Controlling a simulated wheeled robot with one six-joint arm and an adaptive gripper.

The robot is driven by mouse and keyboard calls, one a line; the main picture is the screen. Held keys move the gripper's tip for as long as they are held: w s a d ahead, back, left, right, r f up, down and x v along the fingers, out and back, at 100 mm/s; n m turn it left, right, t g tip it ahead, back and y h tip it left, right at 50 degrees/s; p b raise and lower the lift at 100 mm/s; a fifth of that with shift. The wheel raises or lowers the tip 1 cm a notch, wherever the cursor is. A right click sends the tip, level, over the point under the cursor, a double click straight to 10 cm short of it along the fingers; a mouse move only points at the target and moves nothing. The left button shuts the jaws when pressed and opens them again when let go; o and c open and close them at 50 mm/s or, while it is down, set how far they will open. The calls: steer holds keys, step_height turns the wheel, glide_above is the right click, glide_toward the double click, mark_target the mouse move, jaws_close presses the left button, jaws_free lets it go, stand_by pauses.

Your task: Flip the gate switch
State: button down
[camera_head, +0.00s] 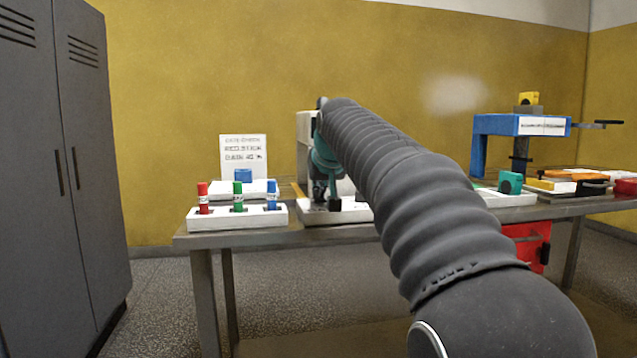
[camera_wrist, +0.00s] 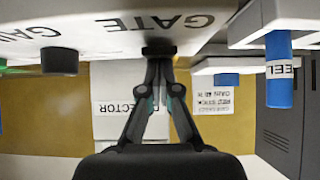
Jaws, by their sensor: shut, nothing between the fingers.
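In the wrist view a white panel (camera_wrist: 105,40) carries the word GATE, and a dark switch knob (camera_wrist: 158,46) sits by that word. My gripper (camera_wrist: 159,58) is shut, with its fingertips right at this knob; I cannot tell whether they touch it. Nothing is held. A second dark knob (camera_wrist: 60,61) sits to the left, by a partly cut-off label. In the head view my gripper (camera_head: 325,187) is over the white base (camera_head: 315,215) of a unit on the table, and my arm hides much of that unit.
Left on the table (camera_head: 240,240), a white rack (camera_head: 252,217) holds red, green and blue cylinders, with a sign (camera_head: 243,156) behind. At right stand a blue press-like frame (camera_head: 495,124), a teal block (camera_head: 511,182) and several trays. A grey locker (camera_head: 75,180) stands far left.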

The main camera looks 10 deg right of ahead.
steer(key=shift+f, duration=0.15)
steer(key=shift+w+p, duration=0.8)
steer(key=shift+r, duration=0.2)
steer(key=shift+r+p, duration=0.4)
step_height(320, 180, up, 4)
steer(key=p, duration=0.4)
steer(key=shift+w, duration=0.15)
steer(key=w+r+v, duration=0.1)
steer(key=v, duration=0.8)
steer(key=shift+s, duration=0.15)
steer(key=s+f+g, duration=0.4)
steer(key=s+f, duration=3)
steer(key=s, duration=0.1)
steer(key=shift+s, duration=0.15)
